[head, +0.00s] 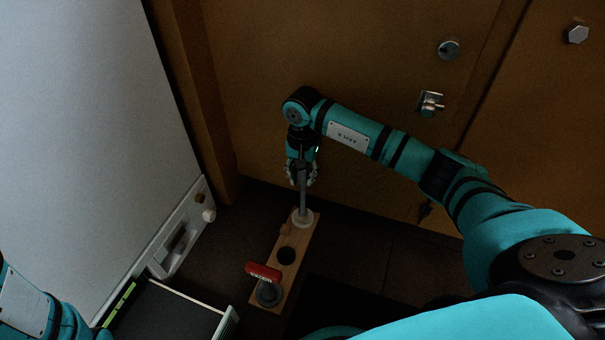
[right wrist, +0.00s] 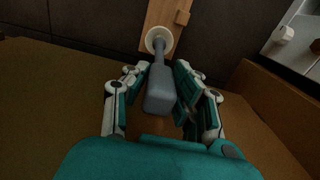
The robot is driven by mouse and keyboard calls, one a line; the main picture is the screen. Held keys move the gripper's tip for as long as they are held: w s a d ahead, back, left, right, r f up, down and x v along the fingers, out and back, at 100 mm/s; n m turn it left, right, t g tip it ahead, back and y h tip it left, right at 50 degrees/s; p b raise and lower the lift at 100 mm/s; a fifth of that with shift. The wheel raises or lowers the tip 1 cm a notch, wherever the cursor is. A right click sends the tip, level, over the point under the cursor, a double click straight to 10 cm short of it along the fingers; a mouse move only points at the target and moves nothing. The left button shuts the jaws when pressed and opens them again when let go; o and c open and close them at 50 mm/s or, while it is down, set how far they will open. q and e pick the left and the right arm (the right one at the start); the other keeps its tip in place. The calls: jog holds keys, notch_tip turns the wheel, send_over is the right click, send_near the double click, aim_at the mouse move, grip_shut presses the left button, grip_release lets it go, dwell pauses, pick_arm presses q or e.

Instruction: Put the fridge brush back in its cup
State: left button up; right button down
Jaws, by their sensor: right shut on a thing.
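The fridge brush (head: 303,201) has a long grey handle and stands about upright, its lower end at a white round piece at the far end of a wooden holder (head: 304,242). In the right wrist view the grey handle (right wrist: 160,90) runs from between my fingers to the white round piece (right wrist: 158,40). I cannot tell whether that piece is the cup's rim or the brush head. My right gripper (head: 302,180) is shut on the handle above the holder. My left gripper is out of view; only part of the left arm shows at the lower left.
The holder has a dark round hole (head: 287,256) in its middle and a red-handled tool (head: 263,272) at its near end. A white fridge-like panel (head: 90,120) stands at the left, a brown door (head: 360,60) behind. Dark floor lies around the holder.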

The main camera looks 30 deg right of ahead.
jog(key=shift+f+b, duration=0.35)
jog(key=shift+f, duration=0.25)
jog(key=c, duration=1)
grip_release()
